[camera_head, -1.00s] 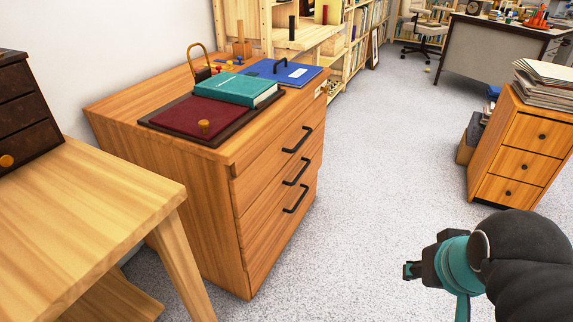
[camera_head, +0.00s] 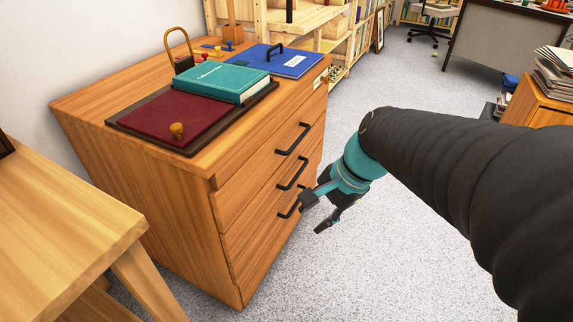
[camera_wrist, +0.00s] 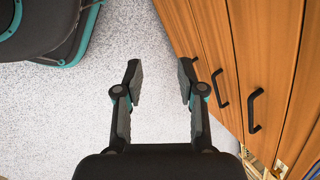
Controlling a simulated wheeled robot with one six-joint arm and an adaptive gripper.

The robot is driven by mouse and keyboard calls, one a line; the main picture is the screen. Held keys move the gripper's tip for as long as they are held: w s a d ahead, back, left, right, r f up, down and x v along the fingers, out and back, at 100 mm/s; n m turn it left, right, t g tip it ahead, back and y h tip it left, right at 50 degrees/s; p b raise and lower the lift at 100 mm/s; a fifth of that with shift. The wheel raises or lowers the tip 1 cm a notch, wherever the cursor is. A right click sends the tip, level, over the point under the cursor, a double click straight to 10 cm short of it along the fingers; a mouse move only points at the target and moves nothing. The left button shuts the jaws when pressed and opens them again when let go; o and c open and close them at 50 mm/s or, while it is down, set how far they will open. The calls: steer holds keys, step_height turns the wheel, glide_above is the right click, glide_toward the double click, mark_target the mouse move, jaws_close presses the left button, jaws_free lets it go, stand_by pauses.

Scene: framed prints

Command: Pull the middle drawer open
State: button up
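The wooden drawer unit (camera_head: 130,185) has three stacked drawers, each with a black bar handle, and all look shut. The middle drawer's handle (camera_head: 291,174) lies between the top handle (camera_head: 293,140) and the bottom handle (camera_head: 287,210). My gripper (camera_head: 315,212) is in front of the drawer fronts, low near the bottom handle, and partly overlaps it in the head view. In the wrist view my gripper (camera_wrist: 160,75) is open with nothing between its fingers. There the middle handle (camera_wrist: 220,88) is right of the right finger, apart from it.
A teal book (camera_head: 222,82), a dark red board (camera_head: 165,118) and a blue folder (camera_head: 285,62) lie on the unit's top. A light wooden table (camera_head: 60,230) stands at left. Another drawer unit (camera_head: 545,105) is at right. The grey floor (camera_head: 400,90) between is clear.

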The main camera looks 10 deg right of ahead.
steer(key=w+f+m+y+b, duration=0.1)
steer(key=w+f+m+y, duration=0.25)
steer(key=w+m, duration=0.4)
steer(key=m+t+y+b, duration=0.3)
steer(key=m+t+y, duration=0.3)
steer(key=m, duration=1.8)
glide_toward(295, 177)
steer(key=shift+t+h, duration=0.55)
steer(key=shift+t, duration=0.05)
steer(key=x, duration=0.3)
steer(key=b+x, duration=0.1)
steer(key=x, duration=0.2)
steer(key=s+x, duration=0.1)
steer(key=x, duration=0.3)
steer(key=shift+w+a+f, duration=0.15)
steer(key=shift+a+f, duration=0.15)
steer(key=shift+a, duration=0.05)
jaws_close()
